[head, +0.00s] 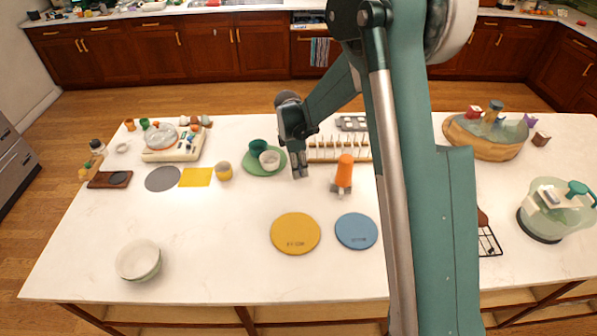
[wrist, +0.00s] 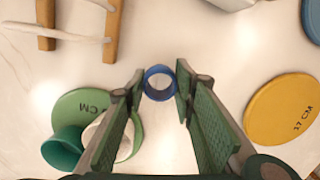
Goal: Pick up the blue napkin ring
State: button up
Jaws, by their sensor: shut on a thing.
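The blue napkin ring (wrist: 160,83) shows in the wrist view between the two fingertips of my gripper (wrist: 159,88). The fingers are shut on it, one on each side, and its open hole faces the camera. In the head view my gripper (head: 299,172) points down over the counter, just right of the green plate. I cannot make out the ring in the head view. Whether it touches the counter is unclear.
The green plate (head: 252,169) holds a green cup (head: 258,148) and a white cup (head: 269,160). A wooden rack (head: 325,155) stands behind; an orange bottle (head: 344,171) is to the right. Yellow (head: 295,233) and blue (head: 356,231) discs lie in front. The front-left counter between bowl (head: 138,260) and discs is clear.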

notch_tip(320, 180, up, 8)
dwell(0.5)
